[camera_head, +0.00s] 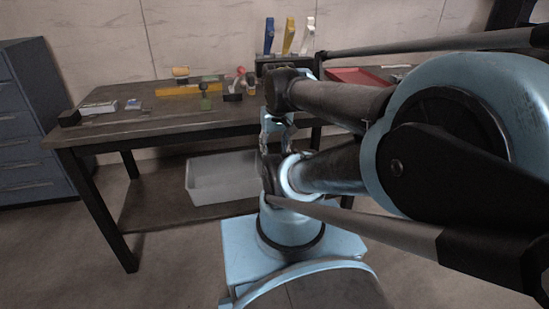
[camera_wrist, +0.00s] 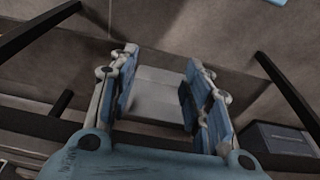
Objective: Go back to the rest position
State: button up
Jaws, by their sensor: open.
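My gripper (camera_wrist: 161,62) is open in the wrist view, its two blue-padded fingers well apart with nothing held between them. A pale grey bin (camera_wrist: 158,100) shows beyond the gap between the fingers, apart from them. In the head view my arm is folded at the right and centre. My gripper there is small and mostly hidden behind my own arm links, near the front edge of the table (camera_head: 150,128).
The pale bin (camera_head: 222,180) stands on the table's lower shelf (camera_head: 150,212). Tools and small blocks lie on the tabletop, with a holder of coloured handles (camera_head: 289,38) and a red tray (camera_head: 355,77) behind. A blue drawer cabinet (camera_head: 35,125) stands left. Floor shows at lower left.

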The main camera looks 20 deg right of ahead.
jog(key=shift+s+a+f, duration=0.1)
jog(key=shift+s+f, duration=0.3)
jog(key=shift+f, duration=0.2)
jog(key=shift+s+f, duration=0.4)
jog(key=shift+f, duration=0.15)
jog(key=shift+w+f, duration=0.2)
jog(key=shift+w, duration=0.25)
